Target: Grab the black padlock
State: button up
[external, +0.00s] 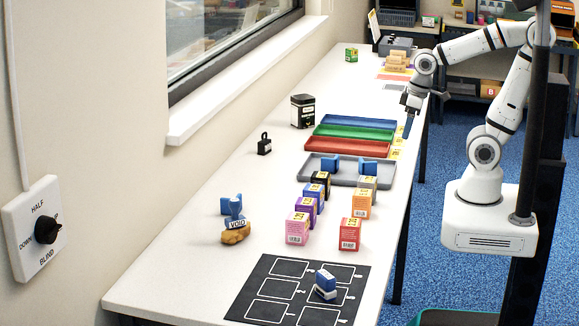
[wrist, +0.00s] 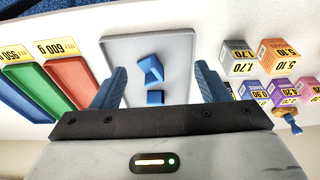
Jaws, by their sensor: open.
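The black padlock (external: 264,145) stands upright on the white table near the window wall, left of the red tray in the external view. I do not see it in the wrist view. My gripper (external: 409,122) is over the table's right edge, beside the coloured trays and well away from the padlock. In the wrist view my gripper (wrist: 160,88) is open, its two blue fingers apart with nothing held between them. Beyond the fingers lies the grey tray (wrist: 182,45) with blue pieces in it.
Between gripper and padlock lie the blue tray (external: 355,122), green tray (external: 355,134) and red tray (external: 345,147). A dark canister (external: 302,111) stands close behind the padlock. Several small cartons and a void stamp (external: 236,210) stand nearer the camera. The table around the padlock's front is clear.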

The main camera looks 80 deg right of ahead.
jog(key=shift+o, duration=0.4)
jog(key=w+d+r+p, duration=0.15)
jog(key=w+r, duration=0.25)
jog(key=w, duration=0.7)
jog(key=t+p, duration=0.2)
jog(key=p, duration=0.4)
send_over(265, 140)
jog(key=s, duration=0.3)
notch_tip(265, 140, down, 10)
jog(key=f, duration=0.1)
jog(key=shift+m, duration=0.3)
jog(key=p+x, duration=0.2)
jog(key=x, duration=0.5)
jog(key=shift+a+f, duration=0.15)
jog(key=shift+a, duration=0.05)
